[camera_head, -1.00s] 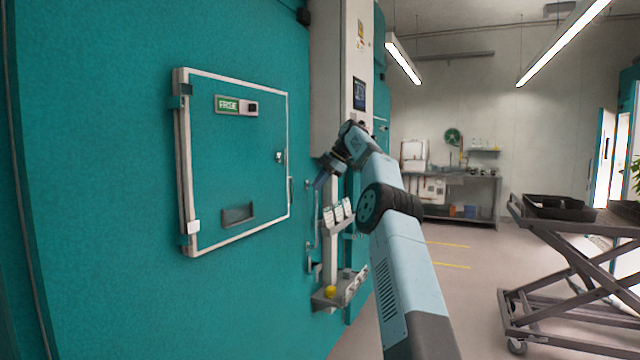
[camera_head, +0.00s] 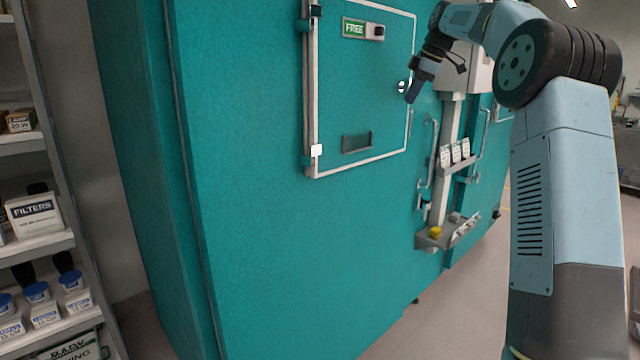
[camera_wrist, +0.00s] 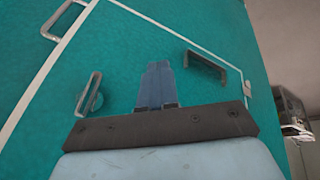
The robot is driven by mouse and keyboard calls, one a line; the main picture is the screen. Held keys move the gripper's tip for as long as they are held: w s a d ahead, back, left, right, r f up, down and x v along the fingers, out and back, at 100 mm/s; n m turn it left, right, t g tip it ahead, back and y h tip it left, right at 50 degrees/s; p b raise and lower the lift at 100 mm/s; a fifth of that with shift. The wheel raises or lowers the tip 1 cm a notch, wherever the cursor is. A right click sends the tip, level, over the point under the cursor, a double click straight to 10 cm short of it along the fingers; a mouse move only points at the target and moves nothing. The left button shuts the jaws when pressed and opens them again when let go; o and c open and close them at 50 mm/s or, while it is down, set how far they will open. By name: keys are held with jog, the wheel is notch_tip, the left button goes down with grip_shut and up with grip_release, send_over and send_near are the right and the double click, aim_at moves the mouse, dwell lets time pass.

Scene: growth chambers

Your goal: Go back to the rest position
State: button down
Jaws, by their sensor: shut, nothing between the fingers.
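My gripper (camera_head: 412,96) is at the end of my raised, bent arm, in front of the teal chamber wall near the right edge of a white-framed door (camera_head: 350,100). In the wrist view my gripper (camera_wrist: 157,72) has its two blue fingers together with nothing between them. It points toward the door panel (camera_wrist: 125,45), and I cannot tell the exact gap. The door is closed, with a green FREE sign (camera_head: 354,28), a round latch (camera_head: 403,87) and a recessed handle (camera_head: 357,142).
At left a shelf rack (camera_head: 62,150) holds a FILTERS box (camera_head: 36,217) and blue-lidded tubs (camera_head: 37,291). Right of the door a bracket column (camera_head: 440,190) carries small white bottles (camera_head: 456,152) and a yellow item (camera_head: 436,232). Floor (camera_head: 455,310) shows clear below it.

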jog(key=s+a+f+m+t+h, duration=0.1)
jog(key=s+a+m, duration=0.25)
jog(key=s, duration=0.85)
jog(key=s+a+m+h, duration=0.2)
jog(key=s+a+m, duration=0.15)
jog(key=s, duration=0.85)
jog(key=s+d+f+m, duration=0.1)
jog(key=s+f+m, duration=0.2)
jog(key=s+f, duration=0.3)
jog(key=s+d+f+m+t, duration=0.1)
jog(key=s+f+m, duration=0.2)
jog(key=s, duration=0.8)
jog(key=s+d+f+m, duration=0.1)
jog(key=s+f+m, duration=0.2)
jog(key=s+f, duration=0.5)
jog(key=shift+s+d+f+h, duration=0.3)
jog(key=shift+s+d+f, duration=0.05)
jog(key=shift+s, duration=0.4)
